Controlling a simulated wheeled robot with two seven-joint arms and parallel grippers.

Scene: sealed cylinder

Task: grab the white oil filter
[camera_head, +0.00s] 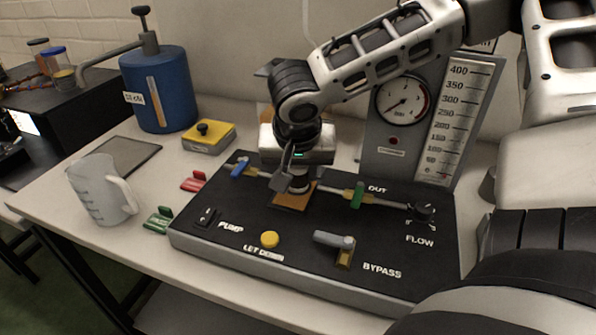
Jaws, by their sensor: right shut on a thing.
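My right gripper (292,184) reaches down from the upper right onto the black test panel (215,248). Its dark fingers are shut on a small, pale thing just above the orange pad (290,202), between the blue-handled and green-handled valves. This appears to be the white oil filter (299,172), mostly hidden by the fingers and the gripper body. I cannot tell whether it touches the pad. My left gripper is not in view.
The blue-handled valve (240,167) and green-handled valve (357,196) stand close on either side. A gauge (402,102) stands behind. A measuring jug (98,190), blue tank (160,90) and yellow box (209,139) are to the left.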

